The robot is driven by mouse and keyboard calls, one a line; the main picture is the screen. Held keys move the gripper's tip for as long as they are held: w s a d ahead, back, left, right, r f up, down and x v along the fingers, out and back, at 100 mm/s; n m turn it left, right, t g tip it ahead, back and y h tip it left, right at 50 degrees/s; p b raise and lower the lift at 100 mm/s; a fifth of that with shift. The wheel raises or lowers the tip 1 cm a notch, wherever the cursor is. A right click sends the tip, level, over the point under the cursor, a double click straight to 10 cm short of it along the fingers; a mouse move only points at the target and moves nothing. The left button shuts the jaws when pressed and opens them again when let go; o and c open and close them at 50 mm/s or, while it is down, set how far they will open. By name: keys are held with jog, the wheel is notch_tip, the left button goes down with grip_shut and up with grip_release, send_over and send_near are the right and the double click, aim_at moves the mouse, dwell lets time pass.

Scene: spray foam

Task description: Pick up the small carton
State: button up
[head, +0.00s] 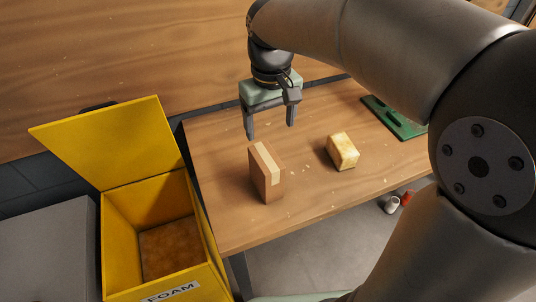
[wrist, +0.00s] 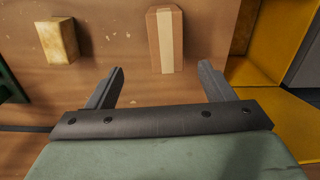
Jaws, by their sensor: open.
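The small carton (head: 266,175) is a brown cardboard box with a pale tape strip, standing upright on the wooden table near its left edge in the head view. In the wrist view the carton (wrist: 165,42) lies ahead of the fingers, roughly between their lines. My gripper (head: 270,130) is open and empty, above and behind the carton in the head view. Its two fingers also show in the wrist view (wrist: 162,80), spread apart and not touching the carton.
A yellowish foam block (head: 343,151) sits right of the carton. A green tray-like item (head: 395,118) lies at the table's back right. An open yellow bin (head: 206,243) labelled FOAM stands left of the table (head: 310,205). Small crumbs lie around the carton.

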aim_at(266, 157)
jog(key=f, duration=0.9)
jog(key=a+f+p, duration=0.1)
jog(key=f, duration=0.3)
jog(key=shift+s+f, duration=0.1)
jog(key=shift+f, duration=0.25)
jog(key=c, duration=1)
